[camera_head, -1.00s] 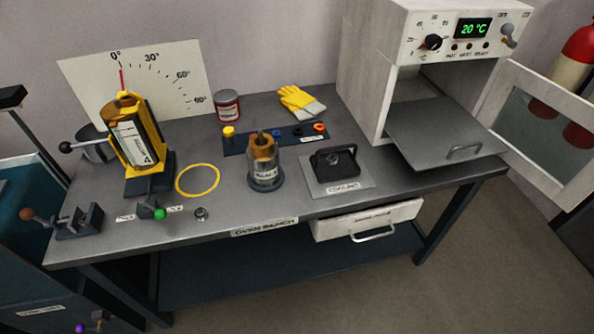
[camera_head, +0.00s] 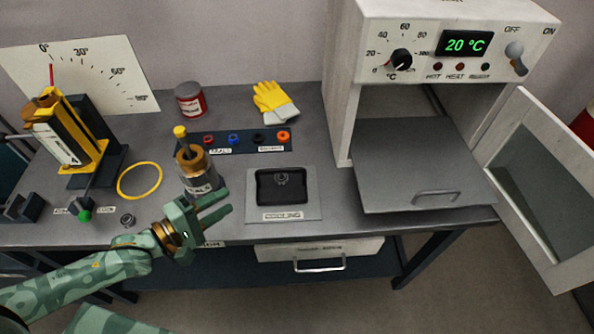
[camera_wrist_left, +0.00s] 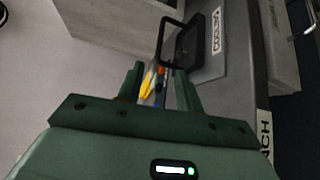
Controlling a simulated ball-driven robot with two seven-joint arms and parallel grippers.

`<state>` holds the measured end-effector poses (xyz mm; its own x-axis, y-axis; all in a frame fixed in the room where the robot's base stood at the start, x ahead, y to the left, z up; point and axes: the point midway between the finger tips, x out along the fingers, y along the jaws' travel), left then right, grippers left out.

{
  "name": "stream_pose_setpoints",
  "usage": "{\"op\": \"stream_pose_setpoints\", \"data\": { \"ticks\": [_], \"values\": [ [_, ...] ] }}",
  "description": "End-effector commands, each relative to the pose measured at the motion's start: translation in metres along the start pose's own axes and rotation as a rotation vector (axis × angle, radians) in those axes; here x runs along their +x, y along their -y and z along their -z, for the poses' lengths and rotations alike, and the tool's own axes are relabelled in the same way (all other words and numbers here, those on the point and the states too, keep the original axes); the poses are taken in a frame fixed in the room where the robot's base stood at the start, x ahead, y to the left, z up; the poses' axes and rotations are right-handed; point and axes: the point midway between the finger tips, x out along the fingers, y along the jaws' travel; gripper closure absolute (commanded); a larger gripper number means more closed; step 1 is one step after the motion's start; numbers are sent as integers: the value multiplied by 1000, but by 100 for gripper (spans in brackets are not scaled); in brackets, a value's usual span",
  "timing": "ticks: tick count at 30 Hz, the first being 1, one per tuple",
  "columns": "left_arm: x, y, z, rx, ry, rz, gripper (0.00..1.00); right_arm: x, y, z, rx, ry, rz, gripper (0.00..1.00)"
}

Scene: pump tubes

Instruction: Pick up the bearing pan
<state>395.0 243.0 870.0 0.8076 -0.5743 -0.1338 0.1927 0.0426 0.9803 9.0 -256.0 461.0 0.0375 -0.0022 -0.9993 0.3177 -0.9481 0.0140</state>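The bearing pan (camera_head: 281,187), a small black pan, sits on a light grey plate labelled as cooling (camera_head: 312,205), near the bench's front edge. A small grey shape shows inside it, too small to tell. My left gripper (camera_head: 229,202) is to the left of the pan, apart from it, in front of the glass jar. Its two fingers are spread with nothing between them. In the left wrist view, the pan (camera_wrist_left: 186,48) with its raised loop handle is beyond the open fingers (camera_wrist_left: 160,82). My right gripper is not in view.
The oven (camera_head: 345,100) stands open at the right, with its grey shelf (camera_head: 420,165) pulled out and door (camera_head: 540,190) swung open. A glass jar with a brass top (camera_head: 196,170) is behind my left gripper. Yellow gloves (camera_head: 275,102) and a seal strip (camera_head: 222,140) lie behind.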

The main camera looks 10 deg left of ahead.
Motion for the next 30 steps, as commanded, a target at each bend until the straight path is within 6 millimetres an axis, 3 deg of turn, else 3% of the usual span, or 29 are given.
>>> {"op": "stream_pose_setpoints", "data": {
  "ticks": [5,12,20,30],
  "values": [
    [30,1,1,-1,1,-5,64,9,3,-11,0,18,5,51],
    [88,2,1,0,0,-3,64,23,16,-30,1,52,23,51],
    [114,1,1,0,0,-1,64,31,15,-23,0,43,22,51],
    [161,4,2,-1,0,0,64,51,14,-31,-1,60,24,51]
  ]
}}
